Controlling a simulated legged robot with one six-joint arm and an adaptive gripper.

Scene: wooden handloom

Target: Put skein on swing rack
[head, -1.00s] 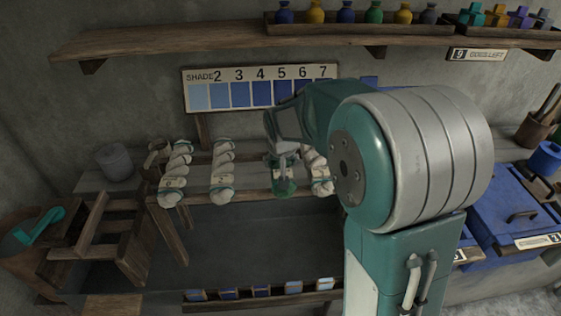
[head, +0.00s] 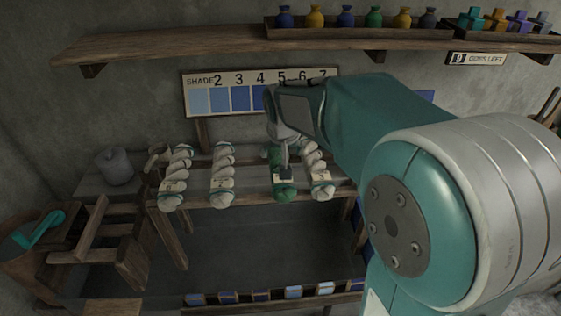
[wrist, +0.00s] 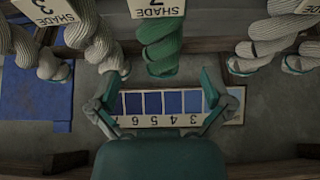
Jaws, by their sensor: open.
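A green twisted skein (head: 286,188) with a pale tag hangs at the wooden rail (head: 250,198), between white skeins. In the wrist view the green skein (wrist: 160,45) is top centre, and its tag reads "7 SHADE". My gripper (wrist: 160,78) is open, one finger to each side below the skein's end in the picture, with nothing held between them. In the head view my gripper (head: 284,150) overlaps the upper part of the green skein and hides some of it. I cannot tell which wooden part is the swing rack.
White skeins hang to the left (head: 221,178) and right (head: 319,178) of the green one. A shade board (head: 232,100) is on the wall behind. A shelf (head: 180,42) with bottles runs above. A wooden frame (head: 95,225) stands at the left. A dark trough lies below the rail.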

